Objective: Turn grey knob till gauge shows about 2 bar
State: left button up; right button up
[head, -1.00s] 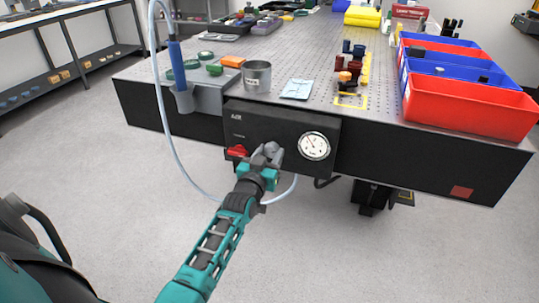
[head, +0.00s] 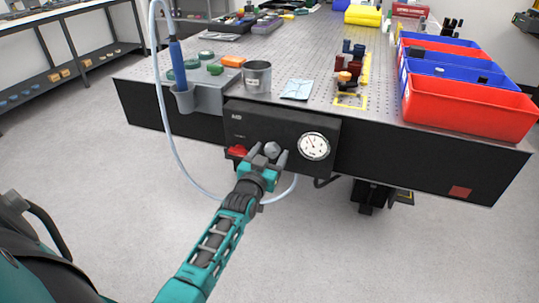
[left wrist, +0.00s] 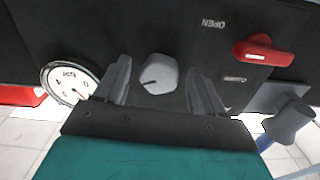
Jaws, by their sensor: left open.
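The grey knob (head: 272,149) is on the front of a black AIR panel (head: 290,120) below the table top. It also shows in the left wrist view (left wrist: 158,74), with a dark pointer line on its face. My left gripper (head: 269,155) is open, its fingers on either side of the knob with gaps visible in the left wrist view. The round white gauge (head: 314,146) is right of the knob. My right gripper is not in view.
A red lever (head: 238,151) sits close left of the knob, near an OPEN label in the left wrist view. A pale hose (head: 168,135) loops down left of the panel. Red and blue bins (head: 470,108) stand on the table's right side.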

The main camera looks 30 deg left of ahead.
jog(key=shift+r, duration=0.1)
pick_arm(q)
jog(key=shift+s+d, duration=0.1)
jog(key=shift+s, duration=0.15)
jog(key=p+v, duration=0.2)
jog(key=v, duration=1)
jog(key=shift+s, duration=0.2)
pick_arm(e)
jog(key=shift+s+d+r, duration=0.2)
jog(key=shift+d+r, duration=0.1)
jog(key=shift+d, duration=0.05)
pick_arm(q)
jog(key=shift+d, duration=0.15)
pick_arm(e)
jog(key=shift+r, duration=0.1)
